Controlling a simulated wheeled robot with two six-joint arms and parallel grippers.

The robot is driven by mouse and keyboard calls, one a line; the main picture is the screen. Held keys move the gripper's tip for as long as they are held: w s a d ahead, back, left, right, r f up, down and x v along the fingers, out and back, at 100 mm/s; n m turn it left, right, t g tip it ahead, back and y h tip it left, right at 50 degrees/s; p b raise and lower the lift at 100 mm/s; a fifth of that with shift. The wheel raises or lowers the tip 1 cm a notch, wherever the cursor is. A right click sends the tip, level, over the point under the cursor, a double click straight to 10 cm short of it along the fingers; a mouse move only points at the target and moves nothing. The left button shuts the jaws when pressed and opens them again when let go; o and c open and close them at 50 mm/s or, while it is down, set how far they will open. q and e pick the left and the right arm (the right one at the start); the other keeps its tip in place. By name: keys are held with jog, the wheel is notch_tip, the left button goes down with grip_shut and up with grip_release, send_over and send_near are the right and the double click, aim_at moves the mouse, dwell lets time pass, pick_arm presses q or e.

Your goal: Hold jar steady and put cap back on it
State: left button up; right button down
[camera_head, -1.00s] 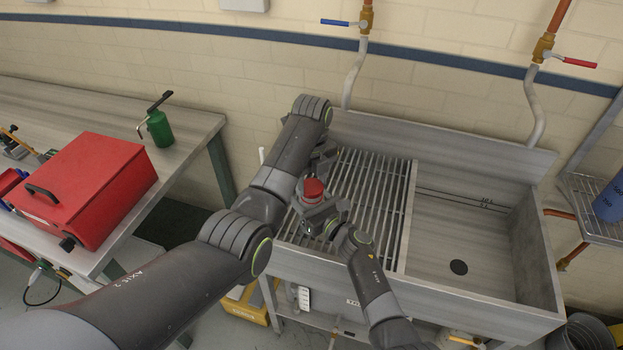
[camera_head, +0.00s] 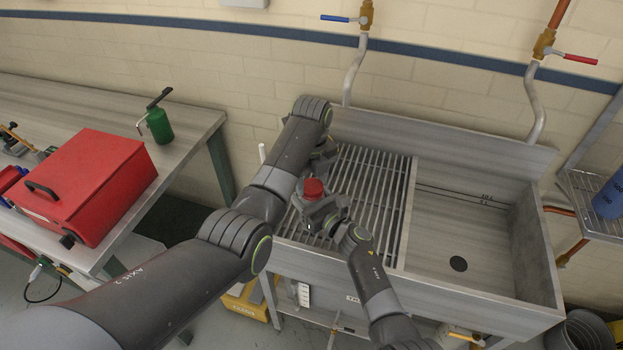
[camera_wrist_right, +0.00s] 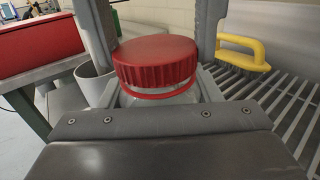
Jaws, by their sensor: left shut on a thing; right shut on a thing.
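The red ribbed cap (camera_wrist_right: 155,60) sits over the clear neck of the jar (camera_wrist_right: 165,95), with a red ring under its edge. The cap (camera_head: 313,188) also shows from above in the head view. My left gripper (camera_head: 318,172) reaches in from behind. Its two upright fingers stand against either side of the cap in the right wrist view. My right gripper (camera_head: 318,215) comes from the front and is shut around the jar below the cap. Most of the jar is hidden by the grippers. I cannot tell whether the cap is fully seated.
The sink's slatted drainboard (camera_head: 375,200) lies under and beside the grippers, with the basin (camera_head: 470,235) to the right. A yellow handle (camera_wrist_right: 243,50) and a grey cup (camera_wrist_right: 92,82) are close by. A red toolbox (camera_head: 90,185) and green bottle (camera_head: 159,127) are on the left bench.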

pick_arm(q)
jog(key=m, duration=0.5)
jog(key=shift+m, duration=0.3)
jog(key=m, duration=0.4)
jog(key=shift+d, duration=0.1)
jog(key=o, duration=0.9)
jog(key=shift+r, duration=2.3)
jog(key=shift+c, duration=0.2)
